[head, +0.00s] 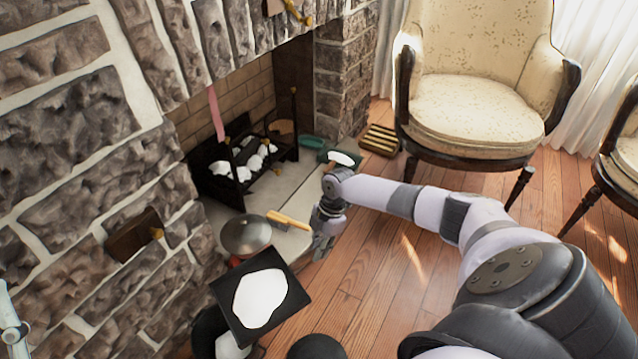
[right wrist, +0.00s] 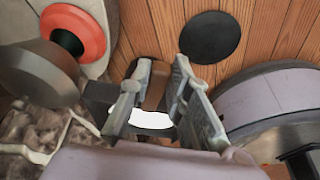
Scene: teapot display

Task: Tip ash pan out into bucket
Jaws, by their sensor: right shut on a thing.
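A black square pan (head: 260,298) with a white patch, likely ash, is at the lower middle of the head view, tilted toward me. I cannot tell what bears it. My right gripper (head: 322,252) is above and right of it, fingers pointing down. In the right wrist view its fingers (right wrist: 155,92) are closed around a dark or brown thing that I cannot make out. A white patch with a dark edge shows between and behind them. A second dark pan (head: 343,158) with white on it lies behind my right wrist. I cannot clearly identify a bucket. My left gripper is not clearly in view.
A grey domed lid (head: 246,235), with red below it, stands near a yellow-handled tool (head: 288,220) by the hearth. A rack (head: 245,165) with white pieces sits in the fireplace. A black disc (head: 315,347) lies near me. The floor (head: 400,250) is mostly clear below an armchair (head: 475,110).

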